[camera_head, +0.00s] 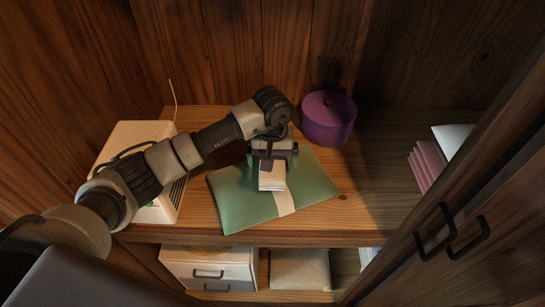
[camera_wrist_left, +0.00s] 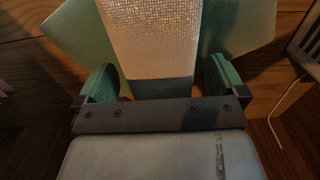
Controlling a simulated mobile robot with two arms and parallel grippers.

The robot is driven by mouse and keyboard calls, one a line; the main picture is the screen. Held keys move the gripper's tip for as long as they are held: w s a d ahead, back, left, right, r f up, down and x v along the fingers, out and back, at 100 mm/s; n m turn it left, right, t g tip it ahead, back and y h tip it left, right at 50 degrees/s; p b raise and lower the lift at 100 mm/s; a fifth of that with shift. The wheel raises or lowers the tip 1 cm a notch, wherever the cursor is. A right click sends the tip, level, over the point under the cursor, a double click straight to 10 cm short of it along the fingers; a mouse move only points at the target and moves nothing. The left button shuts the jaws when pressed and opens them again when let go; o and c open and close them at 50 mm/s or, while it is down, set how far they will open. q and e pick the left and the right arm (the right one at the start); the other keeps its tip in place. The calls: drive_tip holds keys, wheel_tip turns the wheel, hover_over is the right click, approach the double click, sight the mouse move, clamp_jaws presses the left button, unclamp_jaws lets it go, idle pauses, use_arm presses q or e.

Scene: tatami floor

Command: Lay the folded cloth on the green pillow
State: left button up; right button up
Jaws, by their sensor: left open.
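The green pillow (camera_head: 235,200) lies flat on the wooden shelf, with a pale strip across its right front part. The folded cloth (camera_head: 272,179), white and layered, is over the middle of the pillow and appears to rest on it. My left gripper (camera_head: 272,160) is directly above the cloth's far end, pointing down. In the left wrist view the woven cloth (camera_wrist_left: 153,40) lies between the spread fingers of my left gripper (camera_wrist_left: 158,85), with the pillow (camera_wrist_left: 240,25) showing on both sides. The gripper hides the cloth's far end in the head view. My right gripper is not in view.
A purple round box (camera_head: 328,118) stands behind the pillow to the right. A white slatted appliance (camera_head: 165,200) stands left, under my arm. Pink folded items (camera_head: 428,165) are at the right. A lower shelf holds a white drawer box (camera_head: 207,270). A handled door (camera_head: 460,240) flanks the right.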

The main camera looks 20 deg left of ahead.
sight(272, 157)
use_arm(q)
drive_tip(key=shift+r, duration=0.15)
drive_tip(key=shift+w+r, duration=0.1)
drive_tip(key=shift+r, duration=0.2)
wheel_tip(272, 157, up, 11)
drive_tip(key=b, duration=0.3)
drive_tip(key=shift+r, duration=0.2)
drive_tip(key=shift+f, duration=0.1)
